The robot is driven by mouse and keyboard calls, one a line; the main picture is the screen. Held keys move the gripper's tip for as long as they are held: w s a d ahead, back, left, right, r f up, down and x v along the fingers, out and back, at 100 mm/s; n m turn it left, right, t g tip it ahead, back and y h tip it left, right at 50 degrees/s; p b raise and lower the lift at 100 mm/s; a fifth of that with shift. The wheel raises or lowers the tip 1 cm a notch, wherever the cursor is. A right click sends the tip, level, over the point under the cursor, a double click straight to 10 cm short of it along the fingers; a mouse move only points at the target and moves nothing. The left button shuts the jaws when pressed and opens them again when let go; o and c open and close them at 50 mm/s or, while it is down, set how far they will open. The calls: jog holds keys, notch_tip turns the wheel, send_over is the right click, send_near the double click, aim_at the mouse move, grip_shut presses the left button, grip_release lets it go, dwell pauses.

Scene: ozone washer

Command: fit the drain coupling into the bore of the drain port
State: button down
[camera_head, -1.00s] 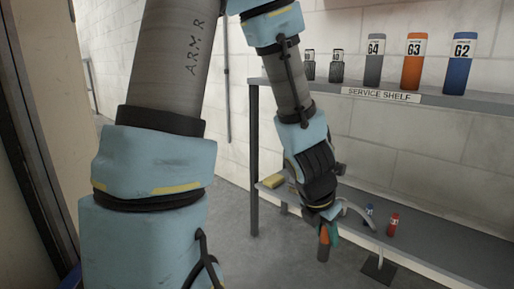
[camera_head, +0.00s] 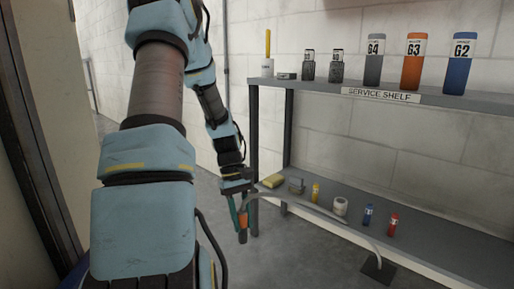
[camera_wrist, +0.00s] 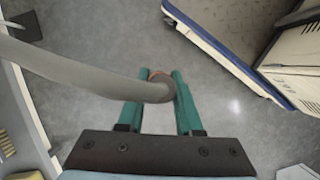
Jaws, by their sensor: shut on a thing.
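My gripper (camera_head: 238,206), with teal fingers, is shut on the drain coupling (camera_head: 243,222), a grey cylinder with an orange band. It hangs roughly upright above the floor, left of the shelf unit. A grey hose (camera_head: 310,207) arcs from the coupling to the right, down to a dark floor plate. In the wrist view the coupling (camera_wrist: 157,74) sits between the gripper fingers (camera_wrist: 158,100), mostly hidden by the hose (camera_wrist: 85,65). I cannot make out the drain port or its bore in any view.
The service shelf (camera_head: 440,102) on the right holds several bottles; its lower board (camera_head: 440,240) holds small items. The dark floor plate (camera_head: 378,268) stands before it. A pale, blue-edged panel (camera_wrist: 225,50) is at the wrist view's upper right. Open grey floor lies below the gripper.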

jog(key=w+a+f+m+y, duration=0.1)
jog(key=w+a+m+y, duration=0.1)
jog(key=a+m, duration=0.4)
jog(key=shift+w+f+g, duration=0.3)
jog(key=shift+w+g, duration=0.1)
jog(key=shift+w, duration=0.25)
notch_tip(320, 180, up, 34)
jog(key=s+p, duration=0.2)
jog(key=p, duration=4.2)
jog(key=shift+p, duration=0.35)
jog(key=shift+s+d, duration=0.1)
jog(key=shift+s, duration=0.05)
